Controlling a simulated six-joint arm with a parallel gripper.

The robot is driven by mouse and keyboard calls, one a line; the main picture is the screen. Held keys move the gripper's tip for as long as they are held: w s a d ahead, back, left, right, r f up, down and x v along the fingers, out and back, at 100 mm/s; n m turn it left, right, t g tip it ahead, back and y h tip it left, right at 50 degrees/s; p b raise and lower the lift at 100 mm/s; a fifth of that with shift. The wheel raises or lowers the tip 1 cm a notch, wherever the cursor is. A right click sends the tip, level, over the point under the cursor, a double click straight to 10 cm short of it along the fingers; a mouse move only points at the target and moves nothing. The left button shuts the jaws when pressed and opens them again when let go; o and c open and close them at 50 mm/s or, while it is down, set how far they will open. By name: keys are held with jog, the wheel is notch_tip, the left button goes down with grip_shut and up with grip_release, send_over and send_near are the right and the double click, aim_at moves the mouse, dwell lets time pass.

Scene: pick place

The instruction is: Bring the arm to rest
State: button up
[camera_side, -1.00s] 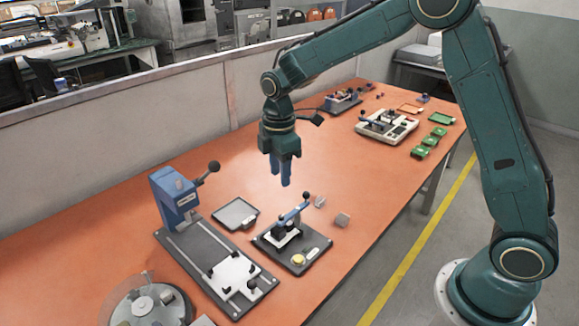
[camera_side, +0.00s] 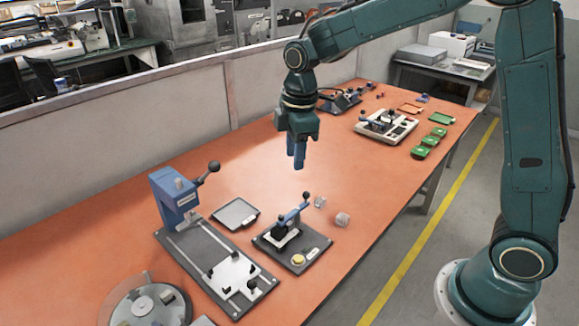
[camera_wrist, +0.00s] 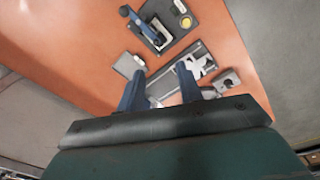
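My gripper (camera_side: 298,160) hangs above the orange table (camera_side: 240,145), pointing down, clear of everything on it. In the wrist view my gripper (camera_wrist: 161,75) shows two blue fingers standing apart with a gap between them. Nothing is held in the gap. The table and fixtures show through it, well below.
A blue lever press (camera_side: 175,200) stands on a rail plate at the left. Green trays (camera_side: 420,152) and a white fixture (camera_side: 385,127) sit at the far right.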

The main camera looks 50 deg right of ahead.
jog(key=s+d+r+m+t, duration=0.2)
jog(key=s+r+m, duration=0.3)
jog(key=s+r, duration=0.45)
jog(key=s+d+m+t, duration=0.1)
jog(key=s+m, duration=0.6)
jog(key=s, duration=0.8)
jog(key=shift+s+f+t, duration=0.25)
jog(key=shift+f+t, duration=0.2)
jog(key=shift+t, duration=0.45)
jog(key=shift+d, duration=0.1)
